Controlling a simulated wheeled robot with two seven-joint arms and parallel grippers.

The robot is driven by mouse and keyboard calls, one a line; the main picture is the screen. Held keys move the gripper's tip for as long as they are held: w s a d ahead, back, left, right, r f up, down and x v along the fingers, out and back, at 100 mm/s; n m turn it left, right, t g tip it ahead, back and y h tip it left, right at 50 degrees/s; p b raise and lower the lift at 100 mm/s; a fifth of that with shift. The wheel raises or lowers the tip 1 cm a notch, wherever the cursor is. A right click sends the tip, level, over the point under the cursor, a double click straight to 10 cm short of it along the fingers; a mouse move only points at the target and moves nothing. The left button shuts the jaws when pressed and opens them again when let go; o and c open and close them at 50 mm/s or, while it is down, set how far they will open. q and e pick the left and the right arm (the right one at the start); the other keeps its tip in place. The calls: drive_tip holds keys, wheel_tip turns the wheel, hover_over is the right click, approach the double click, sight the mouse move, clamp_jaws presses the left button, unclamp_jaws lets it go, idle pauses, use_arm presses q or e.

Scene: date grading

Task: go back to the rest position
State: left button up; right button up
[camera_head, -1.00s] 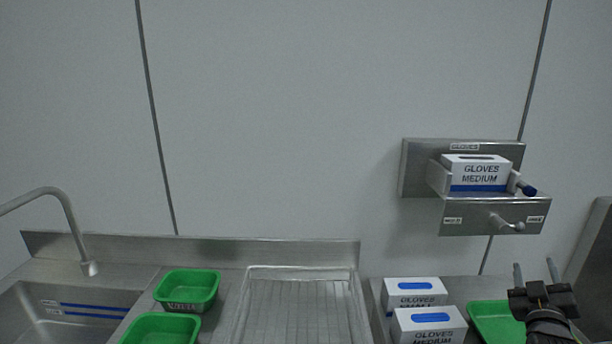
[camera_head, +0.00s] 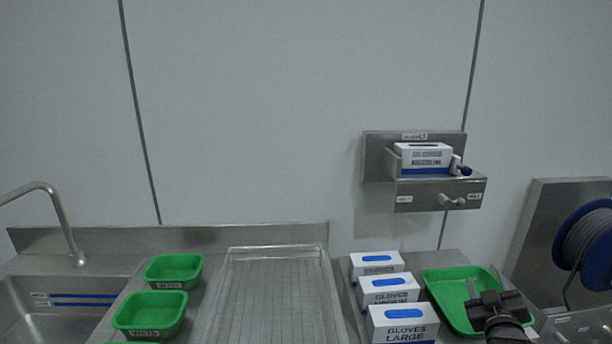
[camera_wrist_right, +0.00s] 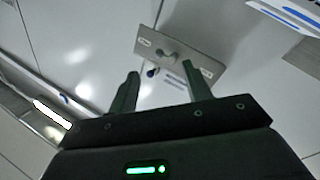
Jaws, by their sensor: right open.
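My right gripper (camera_head: 487,283) is at the lower right in the head view, in front of and over the green tray on the counter. Its two fingers are apart with nothing between them. In the right wrist view the open fingers (camera_wrist_right: 160,92) point toward the steel glove dispenser (camera_wrist_right: 180,58), with a gap to it. The dispenser also shows on the wall in the head view (camera_head: 440,194), holding a white and blue glove box (camera_head: 422,158). My left gripper is not in view.
Several glove boxes (camera_head: 404,325) stand in a row beside the green tray (camera_head: 447,300). Green tubs (camera_head: 150,312) stand by the sink (camera_head: 88,318) and faucet (camera_head: 62,222). A blue hose reel (camera_head: 585,245) is at the right.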

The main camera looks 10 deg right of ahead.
drive_tip(key=s+a+f+g+y, duration=0.3)
drive_tip(key=s+a+f, duration=0.2)
drive_tip(key=a+f, duration=0.25)
drive_tip(key=s+a+f+g+y, duration=0.35)
drive_tip(key=a+f, duration=0.25)
drive_tip(key=f, duration=0.3)
drive_tip(key=s+a+f+g+y, duration=0.1)
drive_tip(key=s+a+f+g, duration=0.25)
drive_tip(key=s+a, duration=0.45)
drive_tip(key=s+a+f+g+y, duration=0.1)
drive_tip(key=s+a+f+g, duration=0.3)
drive_tip(key=s, duration=0.8)
wheel_tip(320, 180, down, 28)
drive_tip(key=s+n, duration=0.1)
drive_tip(key=s+d+f+g, duration=0.1)
drive_tip(key=s+d+f, duration=0.1)
drive_tip(key=s+f, duration=1.3)
drive_tip(key=shift+s+d+g, duration=0.2)
drive_tip(key=shift+s+g, duration=0.1)
drive_tip(key=shift+s, duration=0.3)
